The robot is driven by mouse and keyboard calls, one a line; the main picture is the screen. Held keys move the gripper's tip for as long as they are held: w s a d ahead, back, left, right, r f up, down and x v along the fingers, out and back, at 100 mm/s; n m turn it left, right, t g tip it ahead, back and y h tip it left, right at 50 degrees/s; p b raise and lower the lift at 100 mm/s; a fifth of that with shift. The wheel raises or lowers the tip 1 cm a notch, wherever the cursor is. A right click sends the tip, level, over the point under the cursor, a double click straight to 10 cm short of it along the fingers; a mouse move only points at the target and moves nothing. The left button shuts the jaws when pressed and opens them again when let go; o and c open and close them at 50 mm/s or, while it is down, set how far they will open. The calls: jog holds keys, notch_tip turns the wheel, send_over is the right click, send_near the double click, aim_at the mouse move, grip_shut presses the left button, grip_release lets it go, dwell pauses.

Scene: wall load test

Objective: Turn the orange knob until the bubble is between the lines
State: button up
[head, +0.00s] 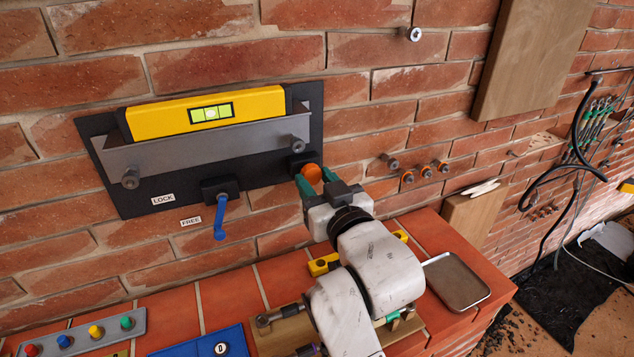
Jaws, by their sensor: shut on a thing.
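The orange knob (312,173) sits on a black mount at the right end of the dark wall plate (262,172). My gripper (311,182) is shut on the orange knob, with its green fingers on either side of it. A yellow spirit level (160,121) lies in a grey metal holder (205,148) on the plate. The level's vial (211,113) is bright green with a pale bubble near its middle. The vial is too small to tell exactly how the bubble lies against the lines.
A blue lever (220,218) hangs down near the LOCK (162,199) and FREE (190,221) labels. A metal tray (455,281) lies on the brick ledge, right of my arm. A grey strip with coloured knobs (85,336) and a blue box (202,345) lie at the lower left.

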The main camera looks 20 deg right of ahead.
jog(key=shift+r+n+p, duration=0.15)
jog(key=shift+n+p, duration=0.15)
jog(key=shift+p, duration=0.05)
jog(key=shift+n+p, duration=0.35)
jog(key=shift+n, duration=0.35)
jog(key=o, duration=1)
jog(key=shift+o, duration=0.2)
jog(key=s+b, duration=0.2)
jog(key=s, duration=0.8)
jog(key=shift+s, duration=0.4)
jog(key=shift+s+f, duration=0.1)
jog(key=shift+f, duration=0.1)
